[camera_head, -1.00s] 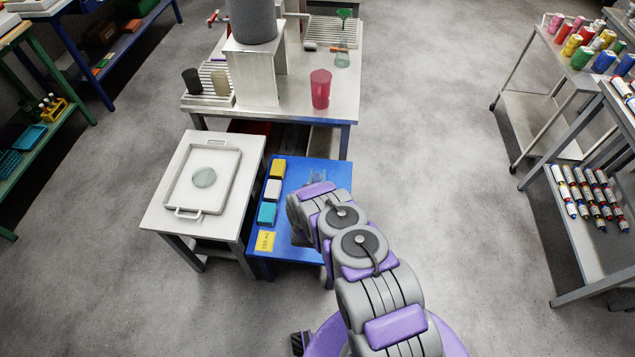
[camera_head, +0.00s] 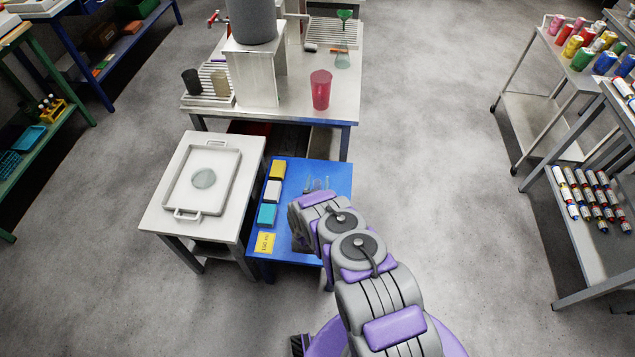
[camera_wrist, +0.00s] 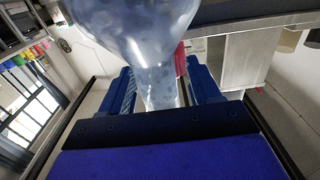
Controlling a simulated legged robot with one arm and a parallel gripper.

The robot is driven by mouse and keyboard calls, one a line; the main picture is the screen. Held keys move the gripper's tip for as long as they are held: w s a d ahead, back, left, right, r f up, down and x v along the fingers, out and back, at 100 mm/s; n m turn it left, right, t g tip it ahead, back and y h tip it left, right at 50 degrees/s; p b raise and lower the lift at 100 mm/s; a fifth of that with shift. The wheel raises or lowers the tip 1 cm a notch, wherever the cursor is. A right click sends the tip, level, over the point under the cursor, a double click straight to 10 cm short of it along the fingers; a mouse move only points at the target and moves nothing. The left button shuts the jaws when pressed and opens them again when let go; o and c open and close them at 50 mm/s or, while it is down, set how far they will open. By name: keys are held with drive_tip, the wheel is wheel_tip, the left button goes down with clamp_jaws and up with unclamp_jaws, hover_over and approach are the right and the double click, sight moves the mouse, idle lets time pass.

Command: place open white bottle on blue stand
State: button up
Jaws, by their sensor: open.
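The blue stand (camera_head: 336,176) is a low blue table below the steel bench in the head view. A clear glass vessel (camera_head: 318,184) shows on or just above it, partly hidden by my arm. In the wrist view a clear, translucent vessel (camera_wrist: 140,30), wide above with a narrow neck, fills the space between my gripper's two blue fingers. My gripper (camera_wrist: 162,80) is open, with the vessel's neck between the fingers; I cannot tell if they touch it. I cannot make out a white bottle in either view.
Yellow, white and teal blocks (camera_head: 268,215) and a yellow label (camera_head: 265,242) line the blue stand's left side. A white table with a tray (camera_head: 182,214) stands left of it. The steel bench (camera_head: 348,97) behind holds a red cup (camera_head: 320,90). Open floor lies right.

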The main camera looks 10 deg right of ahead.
drive_tip(key=v, duration=1.1)
drive_tip(key=shift+s+p, duration=0.35)
drive_tip(key=shift+p, duration=0.1)
drive_tip(key=shift+a, duration=0.15)
